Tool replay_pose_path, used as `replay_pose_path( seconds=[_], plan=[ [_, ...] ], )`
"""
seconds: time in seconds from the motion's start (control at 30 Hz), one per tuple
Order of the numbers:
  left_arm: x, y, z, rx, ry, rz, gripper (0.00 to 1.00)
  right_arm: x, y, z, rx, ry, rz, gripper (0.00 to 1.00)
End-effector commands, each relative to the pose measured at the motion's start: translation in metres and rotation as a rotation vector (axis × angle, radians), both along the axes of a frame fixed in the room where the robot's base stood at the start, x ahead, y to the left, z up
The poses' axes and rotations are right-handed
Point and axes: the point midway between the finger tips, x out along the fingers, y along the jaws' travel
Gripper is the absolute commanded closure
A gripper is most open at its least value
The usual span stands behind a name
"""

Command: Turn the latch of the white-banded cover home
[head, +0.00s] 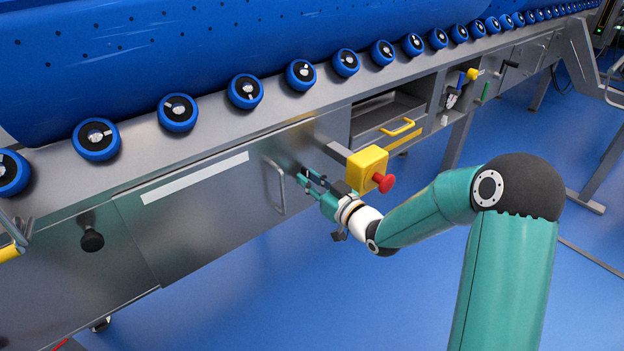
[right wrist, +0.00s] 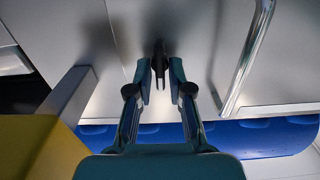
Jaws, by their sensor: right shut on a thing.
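The white-banded cover (head: 205,225) is a grey metal panel on the machine's side, with a white stripe along its upper part. An upright metal bar handle (head: 281,188) sits near its right end and also shows in the right wrist view (right wrist: 247,60). My right gripper (head: 304,179) is just right of that handle, at the machine's face. In the right wrist view its fingers are shut on the small dark latch (right wrist: 158,64). The fingers partly cover the latch, and its exact angle is hard to tell. My left gripper is not in view.
A yellow box with a red button (head: 370,170) juts out close beside my right gripper, on a grey arm. Right of it is an open bay with a yellow handle (head: 398,127). A black knob (head: 92,241) sits left. Blue rollers (head: 245,91) line the top edge.

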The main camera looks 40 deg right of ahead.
Motion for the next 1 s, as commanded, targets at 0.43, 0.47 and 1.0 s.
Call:
replay_pose_path(
  seconds=[0.43, 0.47, 1.0],
  plan=[
    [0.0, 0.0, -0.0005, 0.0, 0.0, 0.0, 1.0, -0.0005, -0.0025, 0.0002, 0.084, 0.006, -0.005, 1.0],
    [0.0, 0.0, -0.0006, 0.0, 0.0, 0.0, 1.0, -0.0004, -0.0024, 0.0002, 0.099, 0.007, -0.005, 1.0],
    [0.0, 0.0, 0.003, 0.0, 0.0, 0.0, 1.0, 0.0001, -0.0049, 0.0002, 0.555, 0.042, -0.005, 1.0]
  ],
)
